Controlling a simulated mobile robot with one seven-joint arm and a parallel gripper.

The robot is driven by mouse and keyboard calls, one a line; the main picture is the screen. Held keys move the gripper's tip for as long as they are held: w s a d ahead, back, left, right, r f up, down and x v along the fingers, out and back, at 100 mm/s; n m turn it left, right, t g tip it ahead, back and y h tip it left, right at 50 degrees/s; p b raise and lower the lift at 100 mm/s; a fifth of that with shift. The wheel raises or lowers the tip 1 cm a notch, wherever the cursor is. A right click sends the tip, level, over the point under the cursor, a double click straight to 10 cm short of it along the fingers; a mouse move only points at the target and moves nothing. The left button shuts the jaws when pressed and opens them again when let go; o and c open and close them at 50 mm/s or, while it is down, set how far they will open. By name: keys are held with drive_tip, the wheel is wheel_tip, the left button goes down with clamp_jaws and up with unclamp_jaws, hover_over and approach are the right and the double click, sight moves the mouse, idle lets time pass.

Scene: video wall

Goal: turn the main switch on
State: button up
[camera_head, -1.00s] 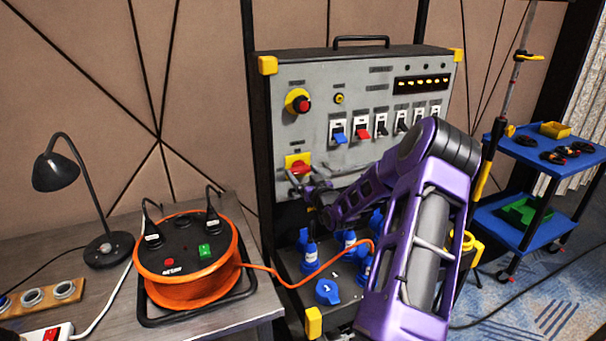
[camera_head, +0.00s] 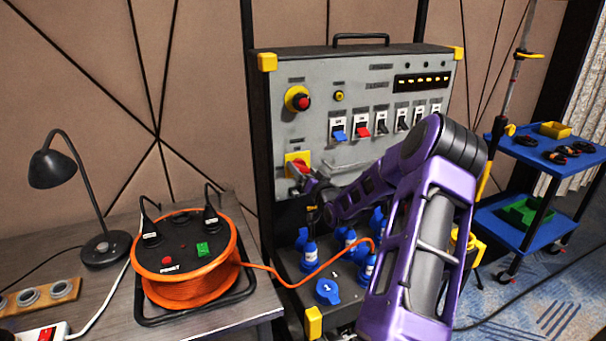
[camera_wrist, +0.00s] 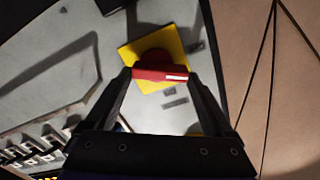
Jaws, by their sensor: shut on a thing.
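The main switch is a red rotary handle (camera_wrist: 160,74) on a yellow square plate (camera_wrist: 140,50), in the wrist view. In the head view the switch (camera_head: 300,166) sits at the lower left of the grey panel, partly covered by my gripper. My gripper (camera_head: 308,180) is at the switch. In the wrist view its two fingers (camera_wrist: 160,78) are on either side of the red handle and shut on it. The handle's white stripe lies nearly level across the wrist picture. The switch's lettering is too small to read.
The grey panel (camera_head: 350,88) also carries a red button on yellow (camera_head: 298,99) and a row of toggle breakers (camera_head: 362,127). Below are several blue sockets (camera_head: 327,291). An orange cable reel (camera_head: 187,262) stands on the table to the left. A blue cart (camera_head: 540,160) stands right.

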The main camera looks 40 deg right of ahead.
drive_tip(key=m, duration=0.6)
drive_tip(key=shift+d, duration=0.2)
drive_tip(key=m, duration=0.6)
drive_tip(key=shift+d, duration=0.15)
drive_tip(key=shift+f+m, duration=0.1)
drive_tip(key=shift+m, duration=0.2)
drive_tip(key=o, duration=1.1)
drive_tip(key=shift+s, duration=0.1)
drive_tip(key=p+v, duration=0.1)
drive_tip(key=v, duration=1.6)
drive_tip(key=shift+s, duration=0.2)
drive_tip(key=shift+f, duration=0.1)
